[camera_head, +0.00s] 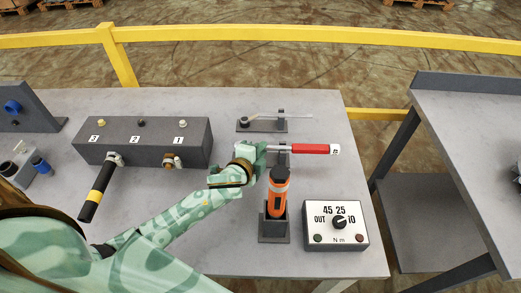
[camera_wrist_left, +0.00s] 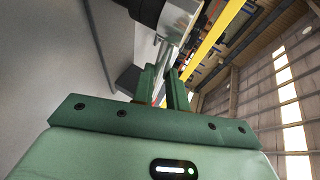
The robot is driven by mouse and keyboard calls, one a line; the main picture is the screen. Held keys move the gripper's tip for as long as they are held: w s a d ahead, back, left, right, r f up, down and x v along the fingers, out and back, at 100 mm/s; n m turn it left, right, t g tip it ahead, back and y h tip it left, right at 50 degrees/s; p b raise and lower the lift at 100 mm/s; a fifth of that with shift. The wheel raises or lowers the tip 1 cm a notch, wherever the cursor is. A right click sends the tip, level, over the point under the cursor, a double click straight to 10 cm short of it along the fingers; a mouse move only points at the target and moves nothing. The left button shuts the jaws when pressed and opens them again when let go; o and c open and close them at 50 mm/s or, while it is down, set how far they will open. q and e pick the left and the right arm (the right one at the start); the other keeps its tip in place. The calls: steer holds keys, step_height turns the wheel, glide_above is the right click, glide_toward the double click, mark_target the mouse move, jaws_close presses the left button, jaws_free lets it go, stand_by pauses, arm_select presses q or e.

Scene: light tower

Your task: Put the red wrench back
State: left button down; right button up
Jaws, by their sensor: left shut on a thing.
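The red wrench (camera_head: 312,149) has a red handle with a pale labelled end and a metal shaft. It lies roughly level, handle to the right, at a small grey stand (camera_head: 284,160) behind the orange tool. I cannot tell whether it touches the stand. My left gripper (camera_head: 262,150) is shut on its metal shaft end, left of the stand. In the left wrist view the jaws (camera_wrist_left: 168,88) are close together, with a metal piece (camera_wrist_left: 176,22) and a dark part beyond them. My right gripper is not in view.
An orange-and-black tool (camera_head: 278,190) stands upright in a dark holder in front of the wrench. A dial box (camera_head: 337,240) sits at the front right. A grey rack (camera_head: 262,126) with a metal rod is behind. A numbered grey block (camera_head: 145,148) with a black-yellow handle (camera_head: 96,192) is left.

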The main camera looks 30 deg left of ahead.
arm_select(q)
steer(key=c, duration=1.3)
jaws_free()
steer(key=shift+f, duration=0.1)
steer(key=p+v, duration=0.3)
steer(key=v, duration=1.3)
steer(key=shift+s, duration=0.15)
